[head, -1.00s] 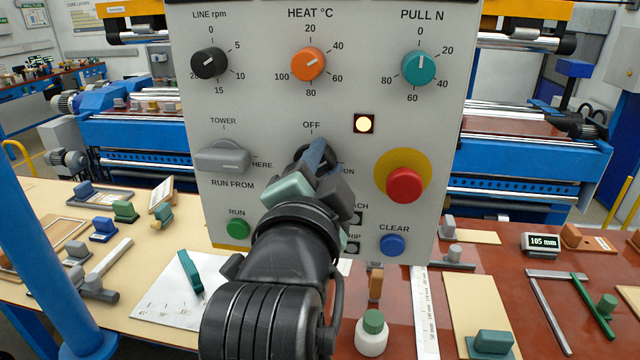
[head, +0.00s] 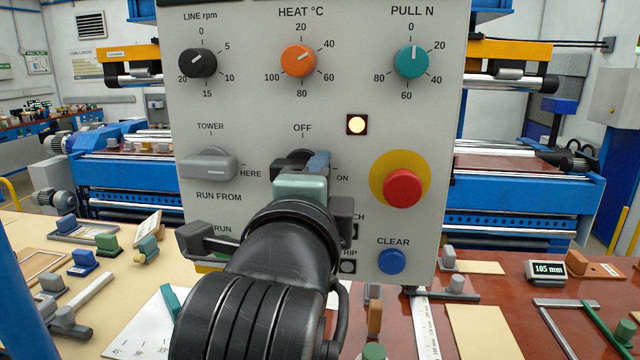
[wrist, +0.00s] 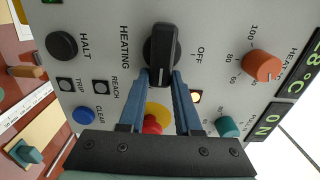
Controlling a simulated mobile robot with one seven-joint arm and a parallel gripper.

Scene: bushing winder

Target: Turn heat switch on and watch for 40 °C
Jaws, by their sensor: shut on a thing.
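The black heating switch (wrist: 162,55) sits on the grey panel between OFF and ON marks; in the head view (head: 288,162) my gripper hides most of it. My gripper (head: 318,163) is at the switch, its blue fingers on either side of the handle in the wrist view (wrist: 161,78), shut on it. The handle appears turned toward ON. The orange heat dial (head: 298,61) points toward 40. A square lamp (head: 357,125) is lit.
The red stop button (head: 403,188) on its yellow disc is right of my gripper. The blue CLEAR button (head: 392,262) is below it. The grey tower selector (head: 208,166) is at left. Tables with small tools spread below the panel.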

